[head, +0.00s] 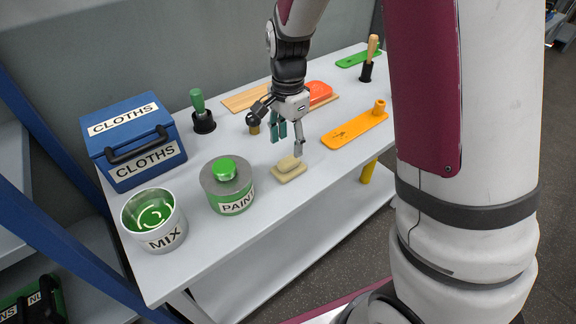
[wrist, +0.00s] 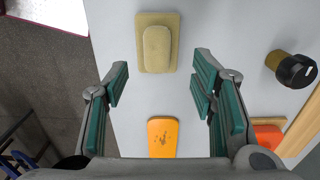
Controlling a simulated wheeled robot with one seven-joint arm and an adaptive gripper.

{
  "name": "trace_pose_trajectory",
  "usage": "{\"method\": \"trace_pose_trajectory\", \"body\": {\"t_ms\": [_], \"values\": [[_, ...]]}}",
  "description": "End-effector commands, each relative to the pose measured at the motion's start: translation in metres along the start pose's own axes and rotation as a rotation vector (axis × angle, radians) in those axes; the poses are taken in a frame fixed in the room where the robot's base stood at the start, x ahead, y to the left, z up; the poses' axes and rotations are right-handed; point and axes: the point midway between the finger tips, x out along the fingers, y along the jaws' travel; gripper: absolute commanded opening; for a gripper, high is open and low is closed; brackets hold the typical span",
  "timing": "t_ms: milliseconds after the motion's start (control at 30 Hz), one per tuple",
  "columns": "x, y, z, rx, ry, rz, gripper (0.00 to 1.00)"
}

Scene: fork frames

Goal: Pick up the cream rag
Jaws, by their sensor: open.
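The cream rag (head: 289,173) lies on the white table, a flat cream piece with a smaller raised block on top. In the wrist view the cream rag (wrist: 157,47) is at the top centre, ahead of the fingers. My gripper (head: 287,143) hangs above the table just behind the rag, fingers pointing down. Its teal-padded fingers (wrist: 162,86) are spread wide with nothing between them. The gripper appears apart from the rag.
A green paint tin (head: 228,195) stands left of the rag, with a mix tin (head: 157,238) and a blue cloths box (head: 131,130) further left. An orange board (head: 352,131) lies to the right. Bare table surrounds the rag.

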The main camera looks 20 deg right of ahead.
Motion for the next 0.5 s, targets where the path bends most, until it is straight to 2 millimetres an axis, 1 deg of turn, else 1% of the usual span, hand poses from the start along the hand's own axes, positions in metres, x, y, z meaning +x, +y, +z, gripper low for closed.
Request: {"method": "trace_pose_trajectory", "body": {"t_ms": [33, 267, 500], "values": [[0.006, 0.0, 0.0, 0.001, 0.0, 0.0, 0.52], [0.021, 0.002, 0.0, 0.0, 0.0, 0.002, 0.52], [0.054, 0.004, 0.002, 0.0, -0.001, 0.002, 0.52]]}}
